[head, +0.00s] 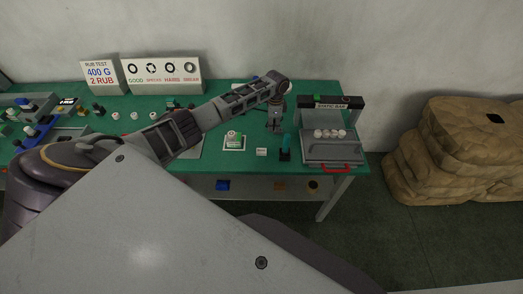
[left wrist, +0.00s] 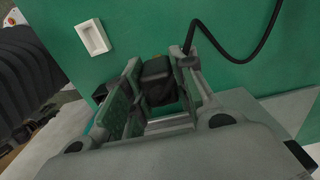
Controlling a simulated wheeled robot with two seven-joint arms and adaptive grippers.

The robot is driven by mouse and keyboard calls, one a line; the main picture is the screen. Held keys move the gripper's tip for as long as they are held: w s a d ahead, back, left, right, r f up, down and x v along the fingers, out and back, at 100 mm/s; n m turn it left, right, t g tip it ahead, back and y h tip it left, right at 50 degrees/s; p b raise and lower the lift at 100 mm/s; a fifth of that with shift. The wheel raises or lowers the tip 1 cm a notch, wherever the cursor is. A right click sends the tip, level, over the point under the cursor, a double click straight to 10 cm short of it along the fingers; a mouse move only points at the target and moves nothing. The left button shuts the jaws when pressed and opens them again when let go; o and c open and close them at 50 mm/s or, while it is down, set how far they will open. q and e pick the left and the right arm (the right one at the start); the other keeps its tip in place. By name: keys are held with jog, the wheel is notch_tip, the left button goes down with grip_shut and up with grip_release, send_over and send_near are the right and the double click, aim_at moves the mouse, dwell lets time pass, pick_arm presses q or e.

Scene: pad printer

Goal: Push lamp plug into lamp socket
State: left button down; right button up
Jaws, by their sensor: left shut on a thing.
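My left gripper (head: 274,127) hangs down over the right part of the green table. In the left wrist view its fingers (left wrist: 155,95) are shut on a black block, which looks like the lamp plug (left wrist: 158,72). A black cord (left wrist: 255,58) shows on the right of that view and runs behind a finger; I cannot see where it joins. A small white rectangular piece with a recess (left wrist: 94,37) lies apart from the fingers, up and left; it may be the lamp socket, but I cannot tell. It seems to match a small white piece in the head view (head: 261,152). My right gripper is not in view.
A machine with a dark top bar (head: 331,103) and red handle (head: 333,168) stands right of the gripper. A dark-based green item (head: 285,148) stands nearby. A white pad (head: 234,143) with a green-and-white item lies left.

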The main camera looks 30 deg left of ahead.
pick_arm(q)
jog(key=shift+s, duration=0.6)
jog(key=s, duration=0.8)
jog(key=shift+r, duration=0.15)
jog(key=shift+s+f, duration=0.65)
jog(key=shift+f, duration=0.8)
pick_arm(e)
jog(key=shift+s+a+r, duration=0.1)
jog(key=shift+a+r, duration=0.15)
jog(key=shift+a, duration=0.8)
